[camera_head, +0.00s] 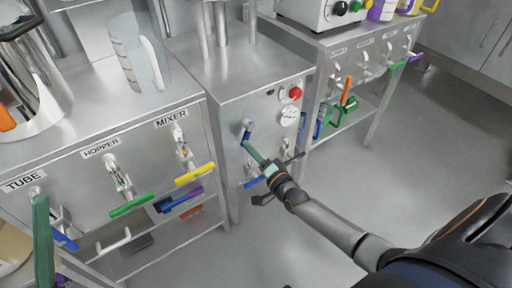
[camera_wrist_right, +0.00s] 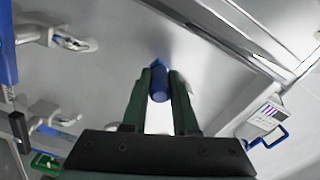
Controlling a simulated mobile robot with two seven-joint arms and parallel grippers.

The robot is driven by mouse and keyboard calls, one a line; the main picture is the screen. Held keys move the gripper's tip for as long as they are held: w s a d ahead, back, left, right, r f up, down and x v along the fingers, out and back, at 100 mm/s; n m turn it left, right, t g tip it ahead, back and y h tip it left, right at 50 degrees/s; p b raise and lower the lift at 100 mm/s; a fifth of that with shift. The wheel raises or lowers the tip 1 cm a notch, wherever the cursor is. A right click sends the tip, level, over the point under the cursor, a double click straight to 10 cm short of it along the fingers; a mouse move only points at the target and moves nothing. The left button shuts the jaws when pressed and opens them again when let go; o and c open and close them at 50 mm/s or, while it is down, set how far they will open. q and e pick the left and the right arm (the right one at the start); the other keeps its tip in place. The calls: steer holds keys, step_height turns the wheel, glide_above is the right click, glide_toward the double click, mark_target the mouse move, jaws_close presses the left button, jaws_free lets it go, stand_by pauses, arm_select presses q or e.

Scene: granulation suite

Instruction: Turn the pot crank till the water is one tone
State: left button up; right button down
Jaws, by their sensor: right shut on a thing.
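The crank (camera_head: 247,126) is on the front of the steel cabinet in the middle of the head view, with a blue grip. In the right wrist view the blue grip (camera_wrist_right: 160,86) sits between the two dark green fingers. My right gripper (camera_head: 248,141) is shut on this grip, its arm reaching in from the right. A dark green upright bar (camera_head: 43,245) at the left edge looks like a finger of my left gripper; its opening cannot be seen. No water surface is visible, so its tone cannot be told.
A red button (camera_head: 295,93) and a round gauge (camera_head: 289,116) are right of the crank. Left, a bench labelled TUBE, HOPPER and MIXER carries a clear jug (camera_head: 122,60) and a steel vessel (camera_head: 35,85); tools hang below. Another bench stands right. The grey floor (camera_head: 400,150) is clear.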

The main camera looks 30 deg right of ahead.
step_height(320, 180, up, 9)
steer(key=a+m+p, duration=0.1)
steer(key=a+m, duration=0.2)
steer(key=m, duration=1.6)
steer(key=shift+f+p, duration=0.2)
steer(key=shift+p, duration=0.15)
steer(key=shift+s+d+m, duration=0.1)
steer(key=shift+m, duration=0.2)
steer(key=c, duration=0.7)
jaws_free()
